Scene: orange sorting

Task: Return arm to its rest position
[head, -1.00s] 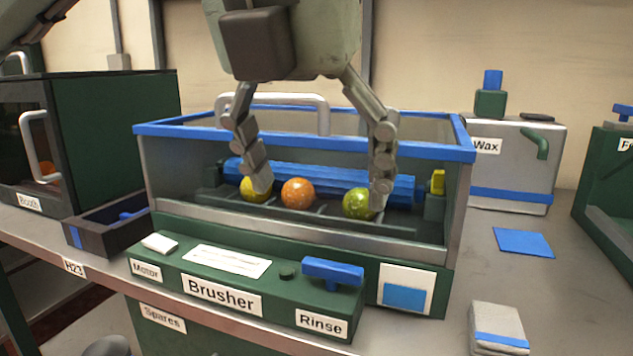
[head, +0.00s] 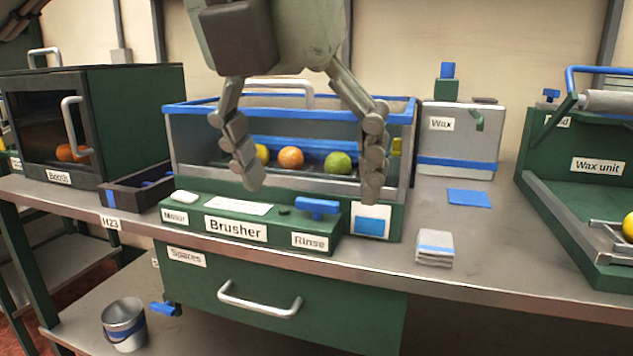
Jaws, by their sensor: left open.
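My left gripper (head: 308,172) hangs from the top of the head view with its two fingers spread wide. It is open and empty, in front of the Brusher (head: 383,193), a green machine with a clear, blue-rimmed box. Behind the fingers, inside the box, lie a yellow fruit (head: 262,154), an orange fruit (head: 291,158) and a green fruit (head: 338,163) in a row. My right gripper is not in view.
The Booth (head: 125,90) stands left with an orange fruit (head: 72,153) inside. A dark tray (head: 127,197) sits beside it. The Wax container (head: 462,142) and Wax unit (head: 590,150) are right. A cloth stack (head: 435,248) lies on the bench (head: 490,225). A bucket (head: 124,325) stands below.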

